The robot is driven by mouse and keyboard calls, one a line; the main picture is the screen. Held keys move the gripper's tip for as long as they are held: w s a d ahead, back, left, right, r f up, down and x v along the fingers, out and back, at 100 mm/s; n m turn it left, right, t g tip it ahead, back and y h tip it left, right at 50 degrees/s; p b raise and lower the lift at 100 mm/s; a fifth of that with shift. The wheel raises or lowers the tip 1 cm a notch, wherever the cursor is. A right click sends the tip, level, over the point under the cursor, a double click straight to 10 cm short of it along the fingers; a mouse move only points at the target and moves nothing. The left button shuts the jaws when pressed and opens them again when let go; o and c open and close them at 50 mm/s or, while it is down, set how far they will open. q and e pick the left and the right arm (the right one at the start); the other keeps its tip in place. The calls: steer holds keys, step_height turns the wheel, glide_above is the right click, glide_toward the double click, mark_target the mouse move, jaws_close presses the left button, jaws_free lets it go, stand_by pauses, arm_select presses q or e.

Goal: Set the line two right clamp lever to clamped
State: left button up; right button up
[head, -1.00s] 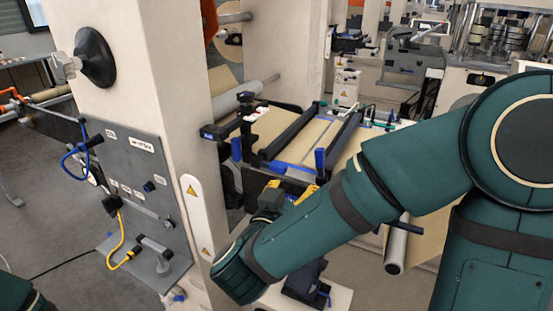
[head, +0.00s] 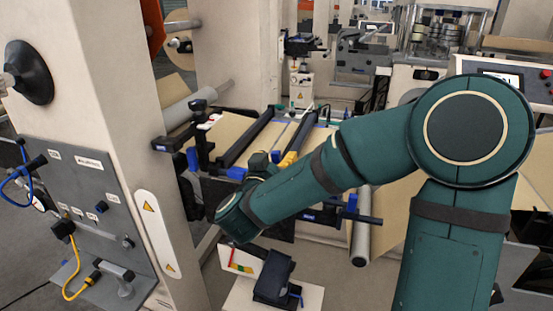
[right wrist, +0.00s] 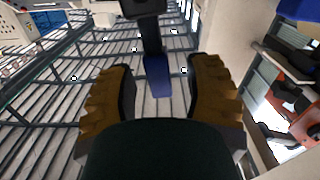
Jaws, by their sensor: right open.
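The table with two dark clamp bars is in the middle of the head view, its brown board (head: 229,135) showing. The right clamp bar (head: 294,135) runs back to front; its front end is hidden by my right gripper (head: 288,160) and arm. The left clamp bar (head: 247,138) has an upright blue lever (head: 192,159) to its left. In the right wrist view my right gripper (right wrist: 160,72) is open, with yellow-brown fingers apart. A dark lever with a blue end (right wrist: 157,75) shows between them, seemingly ungripped; contact is unclear. My left gripper is not in view.
A pale column (head: 95,110) with a grey panel (head: 85,205) of cables stands at the left. A metal roller (head: 361,230) hangs right of the table. A dark device (head: 273,275) stands on a white stand (head: 310,298) below my gripper.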

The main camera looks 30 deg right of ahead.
steer(key=shift+w+d, duration=0.2)
steer(key=shift+d, duration=0.05)
jaws_close()
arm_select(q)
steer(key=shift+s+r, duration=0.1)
arm_select(e)
steer(key=shift+r, duration=0.1)
